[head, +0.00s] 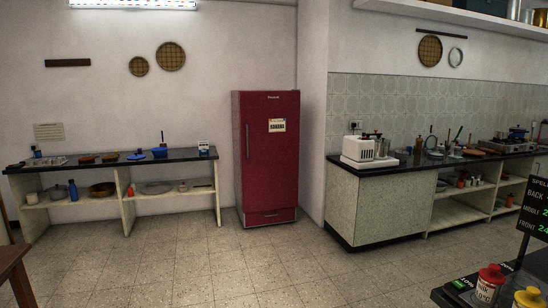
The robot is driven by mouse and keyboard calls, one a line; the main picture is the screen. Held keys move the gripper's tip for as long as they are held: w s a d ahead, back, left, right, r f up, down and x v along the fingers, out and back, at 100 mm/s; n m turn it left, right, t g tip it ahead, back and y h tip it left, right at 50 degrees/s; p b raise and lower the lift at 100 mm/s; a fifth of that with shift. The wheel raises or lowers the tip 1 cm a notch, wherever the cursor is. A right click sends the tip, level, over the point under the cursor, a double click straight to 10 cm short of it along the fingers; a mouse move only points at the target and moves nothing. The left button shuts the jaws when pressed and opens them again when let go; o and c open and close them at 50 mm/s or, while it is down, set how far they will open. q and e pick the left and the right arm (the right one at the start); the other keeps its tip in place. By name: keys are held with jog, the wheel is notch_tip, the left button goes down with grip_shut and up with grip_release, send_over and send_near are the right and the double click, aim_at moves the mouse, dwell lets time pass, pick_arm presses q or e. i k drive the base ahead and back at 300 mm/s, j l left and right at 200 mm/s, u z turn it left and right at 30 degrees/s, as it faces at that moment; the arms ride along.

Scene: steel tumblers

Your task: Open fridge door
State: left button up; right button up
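The fridge (268,170) is dark red and stands upright against the back wall, near the middle of the head view. Its door (275,165) is closed. A dark vertical handle (248,141) runs along the door's left side. A small calendar-like sheet (277,125) is on the upper part of the door. The fridge is some distance away across the floor. Neither of my grippers shows in this view.
A black-topped shelf counter (125,162) stands left of the fridge. A tiled kitchen counter (385,205) with a white appliance (362,149) stands right, beyond a wall corner. A table corner (14,258) is at lower left. Bottles (488,284) stand at lower right. The tiled floor (240,265) between is clear.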

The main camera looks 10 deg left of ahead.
aim_at(269, 121)
jog(key=i+u, duration=0.35)
jog(key=i, duration=0.2)
jog(key=i+l+u, duration=0.1)
jog(key=i+u, duration=0.3)
jog(key=i, duration=1.5)
jog(key=i+z, duration=0.1)
jog(key=i, duration=0.85)
jog(key=i+j+z, duration=0.1)
jog(key=i, duration=0.85)
